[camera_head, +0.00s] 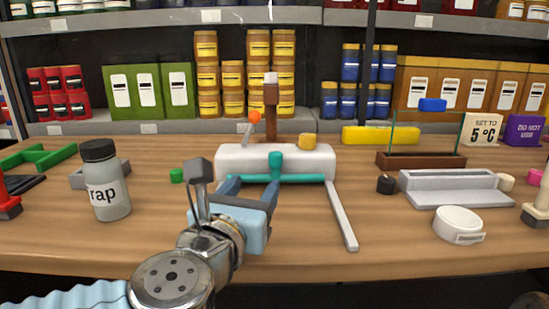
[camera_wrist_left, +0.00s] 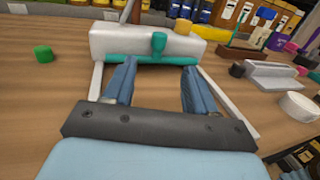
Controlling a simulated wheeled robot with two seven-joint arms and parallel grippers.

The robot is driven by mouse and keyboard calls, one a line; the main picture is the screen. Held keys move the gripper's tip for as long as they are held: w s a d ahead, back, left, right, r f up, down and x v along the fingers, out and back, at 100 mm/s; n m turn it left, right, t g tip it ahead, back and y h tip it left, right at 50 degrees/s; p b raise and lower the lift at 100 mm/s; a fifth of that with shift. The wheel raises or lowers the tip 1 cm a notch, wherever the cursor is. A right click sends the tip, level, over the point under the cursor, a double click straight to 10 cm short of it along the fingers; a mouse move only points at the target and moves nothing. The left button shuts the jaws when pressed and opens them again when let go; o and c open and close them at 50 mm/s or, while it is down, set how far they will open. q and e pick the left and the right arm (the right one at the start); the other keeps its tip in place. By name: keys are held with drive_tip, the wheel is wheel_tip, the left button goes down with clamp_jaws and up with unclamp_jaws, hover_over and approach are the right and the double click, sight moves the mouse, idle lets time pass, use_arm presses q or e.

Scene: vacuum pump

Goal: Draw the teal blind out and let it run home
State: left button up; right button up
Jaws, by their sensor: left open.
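The teal blind (camera_head: 305,178) is a thin teal bar with an upright teal knob (camera_head: 276,163), along the front of a long white housing (camera_head: 235,158). The bar lies close against the housing, between pale grey rails (camera_head: 342,217) that run toward me. My left gripper (camera_head: 250,182) is open, its blue fingers pointing at the bar from the front. In the left wrist view the teal knob (camera_wrist_left: 158,42) stands beyond the gap between the fingers (camera_wrist_left: 159,70); the gap looks empty. I cannot tell whether the fingertips touch the bar. My right gripper is not in view.
A grey trap bottle (camera_head: 107,185) stands at the left, with a small green cap (camera_head: 177,176) nearer the housing. At the right are a black knob (camera_head: 386,185), a grey stepped block (camera_head: 450,198) and a white round puck (camera_head: 458,224). Bare wood lies in front of the housing.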

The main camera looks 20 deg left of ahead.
sight(274, 159)
use_arm(q)
drive_tip(key=w, duration=1.2)
drive_tip(key=shift+w+a+f, duration=0.1)
drive_tip(key=shift+w, duration=0.05)
clamp_jaws()
